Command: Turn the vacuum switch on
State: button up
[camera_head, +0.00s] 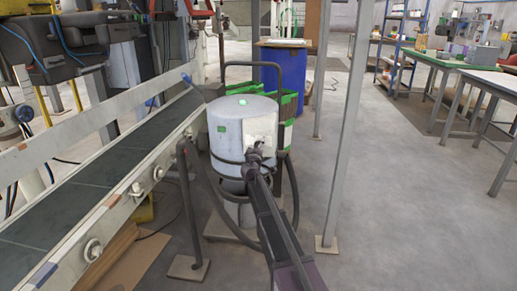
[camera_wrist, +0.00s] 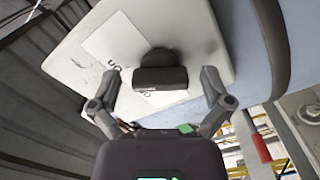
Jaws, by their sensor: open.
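In the wrist view a black rotary switch (camera_wrist: 160,80) sits on a pale plate (camera_wrist: 215,40). Its handle bar lies roughly level across the picture. A white label behind it carries dark lettering, mostly covered by the knob. My gripper (camera_wrist: 159,74) is open, with one finger on each side of the switch; both fingers look apart from it. In the head view the pale cylindrical vacuum unit (camera_head: 228,135) stands on the floor in the middle, with a pale switch plate (camera_head: 262,124) on its right front. My gripper (camera_head: 255,152) is at this plate and hides the switch.
A dark conveyor (camera_head: 100,173) with pale side rails runs along the left. A grey post (camera_head: 346,130) stands to the right of the vacuum. A blue barrel (camera_head: 283,73) is behind it. Dark hoses loop around the unit's base. Open floor lies to the right.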

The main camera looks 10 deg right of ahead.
jog(key=shift+s, duration=0.15)
jog(key=v, duration=1.2)
dwell(0.5)
jog(key=s+d+f+m+g+h+p, duration=0.1)
jog(key=s+d+f+m+g, duration=0.35)
jog(key=s, duration=0.35)
jog(key=s+d+f+m+g+h+p, duration=0.1)
jog(key=s+d+f+m+g, duration=0.2)
jog(key=s+d+f+g, duration=0.4)
jog(key=s+a+f+g+y+p, duration=0.1)
jog(key=s+a+f+g+y, duration=0.2)
jog(key=s, duration=0.6)
jog(key=s+a+g+y+p, duration=0.15)
jog(key=s+a+y, duration=0.25)
jog(key=s, duration=0.4)
notch_tip(320, 180, up, 38)
jog(key=s+g+p, duration=0.1)
jog(key=p, duration=3.6)
jog(key=shift+s+a+m+y+p, duration=0.3)
jog(key=shift+s+a+m+p, duration=0.05)
jog(key=shift+a, duration=0.1)
